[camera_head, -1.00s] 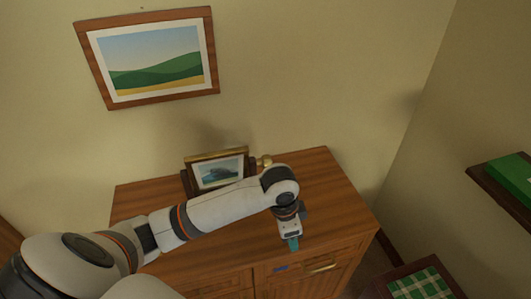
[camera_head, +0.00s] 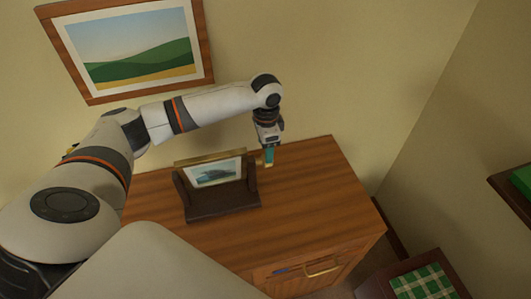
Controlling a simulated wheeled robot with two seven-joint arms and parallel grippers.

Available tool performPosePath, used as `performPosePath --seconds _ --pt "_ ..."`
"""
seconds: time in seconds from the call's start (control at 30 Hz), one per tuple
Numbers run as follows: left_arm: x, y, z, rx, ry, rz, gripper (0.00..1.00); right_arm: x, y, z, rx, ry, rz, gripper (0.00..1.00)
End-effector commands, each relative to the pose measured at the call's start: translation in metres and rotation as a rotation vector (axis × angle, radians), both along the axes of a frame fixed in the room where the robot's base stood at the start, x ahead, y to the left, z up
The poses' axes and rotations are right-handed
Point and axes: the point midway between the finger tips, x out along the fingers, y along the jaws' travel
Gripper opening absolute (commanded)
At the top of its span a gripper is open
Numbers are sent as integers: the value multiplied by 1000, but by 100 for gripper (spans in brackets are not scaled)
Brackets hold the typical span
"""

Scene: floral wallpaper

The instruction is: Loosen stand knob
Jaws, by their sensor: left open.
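A dark wooden stand (camera_head: 222,203) holds a small gold-topped framed picture (camera_head: 216,172) on top of the wooden cabinet (camera_head: 310,210). My left gripper (camera_head: 268,160) points down at the right side of the stand, close to its right upright. It is open, and no object shows between its fingers. The stand's brass knob is mostly hidden behind the gripper, so I cannot tell whether the fingers touch it. My right gripper is out of view.
The right part of the cabinet top is clear. A large landscape picture (camera_head: 130,48) hangs on the wall behind my left arm. A drawer handle (camera_head: 323,267) is on the cabinet front. A chair with a green checked seat (camera_head: 424,284) stands at lower right.

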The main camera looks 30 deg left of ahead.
Motion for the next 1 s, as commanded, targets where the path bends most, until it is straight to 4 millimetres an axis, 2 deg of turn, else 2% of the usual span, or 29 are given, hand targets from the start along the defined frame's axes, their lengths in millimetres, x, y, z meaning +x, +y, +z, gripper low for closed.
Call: performPosePath --seconds 0.13,0.3,0.43,0.7,0.9,1.0 --pt "0 1 -26 0 4 1 63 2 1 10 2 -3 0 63" --pt "1 1 -47 0 0 -1 63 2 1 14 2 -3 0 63" --pt "1 1 -54 1 -1 -1 63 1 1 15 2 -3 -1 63" --pt "1 1 -55 0 -1 -1 63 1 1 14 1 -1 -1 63" --pt "1 1 -55 0 -1 -1 30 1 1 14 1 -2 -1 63" --pt "2 1 -55 0 -1 -1 18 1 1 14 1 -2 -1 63"
